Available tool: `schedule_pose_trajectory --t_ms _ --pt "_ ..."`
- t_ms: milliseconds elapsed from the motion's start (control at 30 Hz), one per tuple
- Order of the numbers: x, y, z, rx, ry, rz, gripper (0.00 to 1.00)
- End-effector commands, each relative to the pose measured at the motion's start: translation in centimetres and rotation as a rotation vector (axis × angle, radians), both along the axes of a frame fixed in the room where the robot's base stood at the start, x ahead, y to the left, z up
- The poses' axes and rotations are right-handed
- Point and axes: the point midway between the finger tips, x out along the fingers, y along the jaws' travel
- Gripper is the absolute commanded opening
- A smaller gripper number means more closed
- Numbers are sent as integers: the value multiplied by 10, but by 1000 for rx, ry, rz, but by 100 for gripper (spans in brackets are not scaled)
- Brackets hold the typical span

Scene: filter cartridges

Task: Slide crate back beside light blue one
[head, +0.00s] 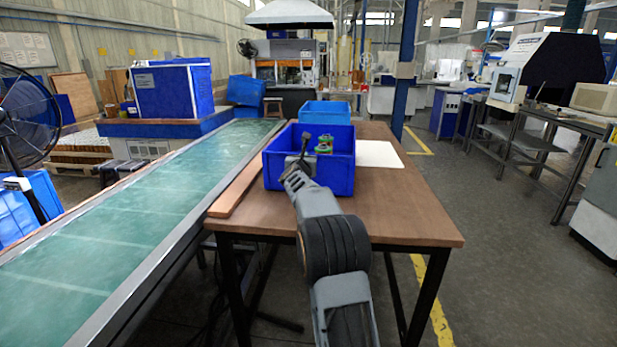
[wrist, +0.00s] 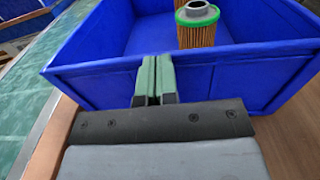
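The dark blue crate (head: 342,175) stands on the brown table, with a green-ended filter cartridge (head: 324,146) upright inside. The light blue crate (head: 325,110) is behind it, farther back on the table. In the wrist view the dark blue crate's near wall (wrist: 232,78) crosses the picture, and the cartridge (wrist: 196,28) shows beyond it. My gripper (wrist: 155,62) has its two green fingers together, with nothing visible between them. The fingers are at the near wall, overlapping its rim in view; I cannot tell whether they touch it. The arm hides part of the crate in the head view.
A wooden strip (head: 238,190) runs along the table's left edge, beside the green conveyor (head: 130,215). A white sheet (head: 378,154) lies right of the dark blue crate. The table's front right (head: 410,215) is clear.

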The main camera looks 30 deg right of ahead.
Motion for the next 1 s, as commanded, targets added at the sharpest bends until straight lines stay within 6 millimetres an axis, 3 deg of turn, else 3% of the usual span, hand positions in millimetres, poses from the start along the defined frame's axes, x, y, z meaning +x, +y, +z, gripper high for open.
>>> schedule_pose_trajectory --t_ms 467,1000 --pt "-11 5 -4 1 -2 -7 0" --pt "-81 74 -1 0 0 -1 0"
